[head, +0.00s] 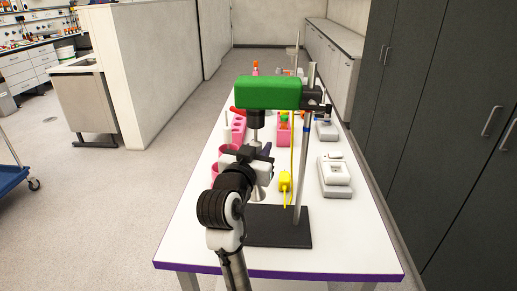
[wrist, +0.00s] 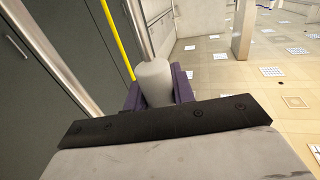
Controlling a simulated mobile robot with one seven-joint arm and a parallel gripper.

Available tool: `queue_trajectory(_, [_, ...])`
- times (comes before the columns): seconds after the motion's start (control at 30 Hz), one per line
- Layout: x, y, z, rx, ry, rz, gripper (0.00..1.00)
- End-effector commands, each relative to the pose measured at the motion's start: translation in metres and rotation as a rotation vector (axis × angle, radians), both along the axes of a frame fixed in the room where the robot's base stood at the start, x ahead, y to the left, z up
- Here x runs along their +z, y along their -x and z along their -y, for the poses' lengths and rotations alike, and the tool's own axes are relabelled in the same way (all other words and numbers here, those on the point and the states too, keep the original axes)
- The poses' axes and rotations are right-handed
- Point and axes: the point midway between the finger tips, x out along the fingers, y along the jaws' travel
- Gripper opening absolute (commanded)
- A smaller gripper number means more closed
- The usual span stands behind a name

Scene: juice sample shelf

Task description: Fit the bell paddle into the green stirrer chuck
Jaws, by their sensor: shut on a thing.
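The green stirrer (head: 268,93) is clamped high on a metal stand, with its dark chuck (head: 257,119) pointing down. My gripper (head: 264,154) is below the chuck, with its purple fingers shut on the bell paddle. The paddle's grey bell (head: 258,193) shows beneath my gripper, and a thin upright shaft shows above it, in line with the chuck in the head view. Whether the shaft's top is inside the chuck or only below it, I cannot tell. In the wrist view a pale cylindrical part of the paddle (wrist: 154,82) stands between the purple fingers.
The stand's rod (head: 301,160) and black base (head: 278,226) are close on the right. A yellow cable with a yellow plug (head: 285,182) hangs beside my gripper. A white balance (head: 335,178), pink rack (head: 239,129) and pink bottle box (head: 284,136) are on the table. The front right is clear.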

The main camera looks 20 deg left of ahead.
Motion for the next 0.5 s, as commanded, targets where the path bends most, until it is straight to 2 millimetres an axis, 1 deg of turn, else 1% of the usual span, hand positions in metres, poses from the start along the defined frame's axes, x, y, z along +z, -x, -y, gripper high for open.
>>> queue_trajectory(0.5, [0.013, 0.000, 0.000, 0.000, 0.000, 0.001, 0.00])
